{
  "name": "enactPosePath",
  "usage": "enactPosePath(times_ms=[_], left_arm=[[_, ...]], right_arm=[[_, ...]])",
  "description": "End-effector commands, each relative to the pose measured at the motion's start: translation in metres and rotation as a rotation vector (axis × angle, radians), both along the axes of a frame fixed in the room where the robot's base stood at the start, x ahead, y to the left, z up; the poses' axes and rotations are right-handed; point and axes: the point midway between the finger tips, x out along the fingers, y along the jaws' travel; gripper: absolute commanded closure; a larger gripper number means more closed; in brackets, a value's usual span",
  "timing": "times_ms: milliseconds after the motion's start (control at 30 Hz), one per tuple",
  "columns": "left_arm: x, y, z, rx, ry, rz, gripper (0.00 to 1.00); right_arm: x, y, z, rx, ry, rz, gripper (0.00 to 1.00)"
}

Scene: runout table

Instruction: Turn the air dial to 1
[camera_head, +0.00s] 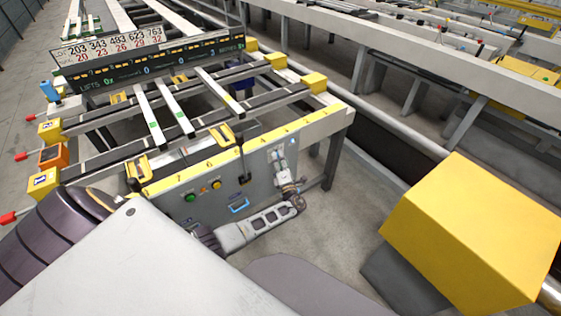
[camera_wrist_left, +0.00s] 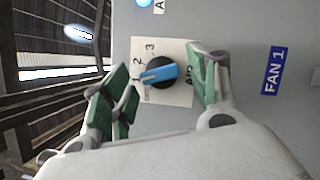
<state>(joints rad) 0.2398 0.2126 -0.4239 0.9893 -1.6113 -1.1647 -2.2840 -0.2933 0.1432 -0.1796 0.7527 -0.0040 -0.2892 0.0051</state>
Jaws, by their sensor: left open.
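The air dial (camera_wrist_left: 160,74) is a black knob with a blue handle on a white plate (camera_wrist_left: 178,97) marked 1, 2, 3 and AIR, seen in the left wrist view. The pale tip of the blue handle points left in that view, close to the 1. My left gripper (camera_wrist_left: 163,79) is open, with one green-padded finger on each side of the knob. I cannot tell whether the pads touch it. In the head view my left gripper (camera_head: 280,152) is at the grey panel (camera_head: 222,185), where the dial cannot be made out. My right gripper is not in view.
A blue FAN 1 label (camera_wrist_left: 273,71) is on the panel beside the dial plate. The panel also bears a green button (camera_head: 191,197) and an orange one (camera_head: 216,184). A large yellow block (camera_head: 470,235) stands at the right. Grey floor lies between it and the panel.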

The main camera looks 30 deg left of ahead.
Motion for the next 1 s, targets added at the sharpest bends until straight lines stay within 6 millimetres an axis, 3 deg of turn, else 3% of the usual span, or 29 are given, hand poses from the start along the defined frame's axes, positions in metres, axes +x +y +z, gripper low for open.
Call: enactPosePath(times_ms=[367,1000], left_arm=[[-0.018,-0.019,-0.004,-0.001,0.001,-0.001,0.41],[-0.076,-0.080,-0.015,-0.001,0.001,-0.001,0.41]], right_arm=[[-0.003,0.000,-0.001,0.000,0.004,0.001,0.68],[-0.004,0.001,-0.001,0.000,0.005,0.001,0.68]])
